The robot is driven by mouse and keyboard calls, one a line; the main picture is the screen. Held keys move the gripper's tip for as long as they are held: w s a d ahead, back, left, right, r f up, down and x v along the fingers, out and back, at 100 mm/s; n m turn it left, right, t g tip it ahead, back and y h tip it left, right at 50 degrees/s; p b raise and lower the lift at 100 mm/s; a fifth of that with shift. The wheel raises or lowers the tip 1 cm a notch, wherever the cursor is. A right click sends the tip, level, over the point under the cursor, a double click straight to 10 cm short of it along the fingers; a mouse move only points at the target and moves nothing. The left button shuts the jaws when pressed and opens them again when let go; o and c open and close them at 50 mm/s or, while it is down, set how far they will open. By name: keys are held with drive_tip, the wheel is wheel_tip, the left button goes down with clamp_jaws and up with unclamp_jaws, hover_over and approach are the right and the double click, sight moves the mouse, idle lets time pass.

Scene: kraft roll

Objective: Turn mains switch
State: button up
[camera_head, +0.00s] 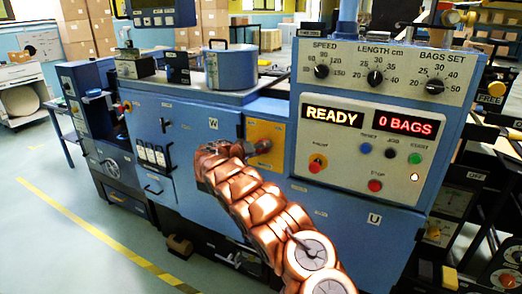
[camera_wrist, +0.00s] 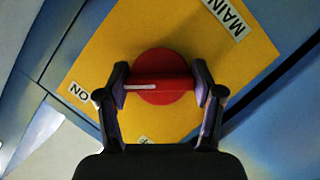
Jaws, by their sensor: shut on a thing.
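The mains switch is a round red knob (camera_wrist: 164,64) with a raised red bar across it, on a yellow plate (camera_wrist: 118,45). A white mark on the bar's left half points left, toward the side where the "ON" label (camera_wrist: 79,94) sits. My gripper (camera_wrist: 162,85) is shut on the bar, one finger at each end. In the head view the yellow plate (camera_head: 265,132) is on the blue machine's front, and my gripper (camera_head: 258,148) reaches it from below left. The knob is mostly hidden there.
A control panel (camera_head: 375,115) to the right of the plate shows lit "READY" and "0 BAGS" displays, with knobs and buttons. A blue cabinet door (camera_head: 200,130) lies left of the plate. A partly hidden label (camera_wrist: 145,140) is low on the plate.

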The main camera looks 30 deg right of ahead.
drive_tip(key=shift+f+b, duration=0.1)
drive_tip(key=shift+b, duration=0.25)
drive_tip(key=shift+a+f+n+h+b, duration=0.15)
drive_tip(key=shift+n+h+b, duration=0.15)
drive_tip(key=shift+n+b, duration=0.3)
drive_tip(key=shift+f+n+g+b, duration=0.1)
drive_tip(key=shift+n+g+b, duration=0.25)
drive_tip(key=shift+b, duration=0.6)
drive_tip(key=shift+n+h+b, duration=0.8)
drive_tip(key=shift+n+b, duration=0.2)
drive_tip(key=shift+n, duration=0.15)
drive_tip(key=shift+r+n+g+h+b, duration=0.2)
drive_tip(key=shift+n+g+h+b, duration=0.3)
drive_tip(key=shift+n, duration=0.6)
drive_tip(key=n+t+h+b, duration=0.1)
drive_tip(key=n, duration=0.2)
drive_tip(key=n+h+b, duration=0.1)
drive_tip(key=n+b, duration=0.1)
drive_tip(key=n, duration=0.1)
drive_tip(key=shift+t, duration=0.35)
drive_tip(key=shift+r+n+t+h+b, duration=0.1)
drive_tip(key=shift+n+t+h+b, duration=0.2)
drive_tip(key=shift+n, duration=0.8)
drive_tip(key=shift+r+n+t+h+b, duration=0.1)
drive_tip(key=shift+n+t+h+b, duration=0.15)
drive_tip(key=shift+n, duration=0.85)
drive_tip(key=shift+n+t, duration=0.25)
drive_tip(key=shift+n, duration=0.05)
drive_tip(key=o, duration=1.1)
